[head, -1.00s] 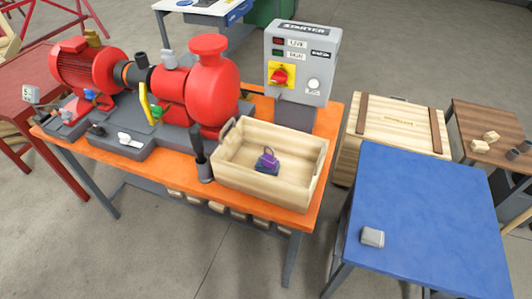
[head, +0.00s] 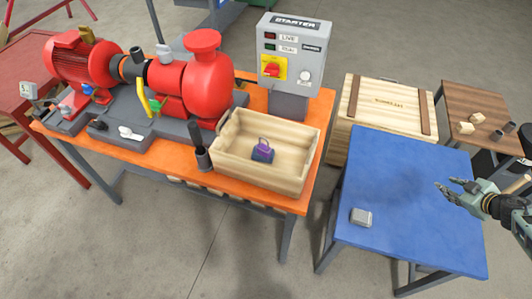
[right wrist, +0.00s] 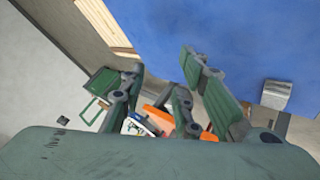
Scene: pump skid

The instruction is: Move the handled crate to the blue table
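The handled crate (head: 285,177), an open box of pale wood, stands upright on the right end of the orange table (head: 160,165). A small purple and dark blue object (head: 262,153) lies inside it. The blue table (head: 400,205) stands to the right of the orange table, with a gap between them. My right gripper (head: 448,190) is over the right part of the blue table, away from the crate. Its fingers are apart and empty; they also show in the right wrist view (right wrist: 165,82). My left gripper is not in view.
A small grey box (head: 361,218) sits near the blue table's left front; the rest of its top is clear.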

